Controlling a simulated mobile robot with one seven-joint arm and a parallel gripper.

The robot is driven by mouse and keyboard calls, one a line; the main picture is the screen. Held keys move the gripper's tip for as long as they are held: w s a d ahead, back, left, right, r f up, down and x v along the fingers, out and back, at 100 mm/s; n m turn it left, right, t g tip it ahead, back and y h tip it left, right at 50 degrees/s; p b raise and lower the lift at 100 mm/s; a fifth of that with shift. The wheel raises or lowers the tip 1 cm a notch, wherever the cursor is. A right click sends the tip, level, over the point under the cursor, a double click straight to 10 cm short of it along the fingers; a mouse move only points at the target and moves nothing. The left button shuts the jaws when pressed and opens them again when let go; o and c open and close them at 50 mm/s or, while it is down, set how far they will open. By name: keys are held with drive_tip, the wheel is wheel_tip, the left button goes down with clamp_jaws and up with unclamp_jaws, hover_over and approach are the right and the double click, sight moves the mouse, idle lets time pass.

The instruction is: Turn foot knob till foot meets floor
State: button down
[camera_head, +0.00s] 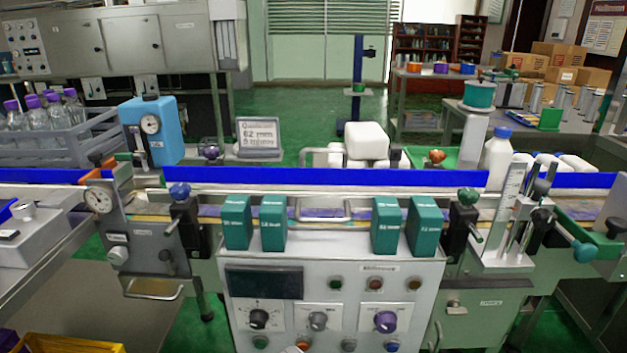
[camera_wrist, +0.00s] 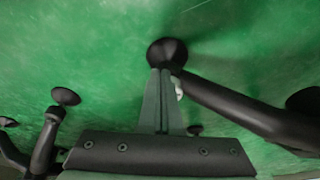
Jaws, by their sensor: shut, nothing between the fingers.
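In the wrist view my gripper (camera_wrist: 163,74) is shut, with its two grey-green fingers together and nothing between them. A round black knob (camera_wrist: 168,52) is right at the fingertips; I cannot tell whether they touch it. A thick black bar (camera_wrist: 238,106) runs from beside the knob to the lower right. Green floor (camera_wrist: 90,45) fills the background. A black leg with a disc-shaped foot (camera_wrist: 65,96) is at the left. There, a dark foot (camera_head: 207,316) is low under the machine's left side.
In the head view the conveyor (camera_head: 330,177) with blue rails crosses the scene. The control box (camera_head: 330,300) with knobs and buttons fills the lower middle. More black parts (camera_wrist: 305,100) are at the wrist view's right edge. Open green floor shows behind the conveyor.

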drive_tip(key=shift+w, duration=0.3)
idle(0.4)
drive_tip(key=shift+w+a, duration=0.1)
drive_tip(key=shift+a, duration=0.05)
drive_tip(key=shift+w+a, duration=0.35)
drive_tip(key=shift+a, duration=0.35)
drive_tip(key=shift+w+a, duration=0.1)
drive_tip(key=shift+w, duration=0.05)
drive_tip(key=w+p+v, duration=0.1)
drive_tip(key=p+v, duration=0.3)
drive_tip(key=v, duration=0.1)
drive_tip(key=shift+s+r+p, duration=0.3)
drive_tip(key=shift+s+r, duration=0.05)
drive_tip(key=shift+r, duration=0.2)
drive_tip(key=shift+s, duration=0.15)
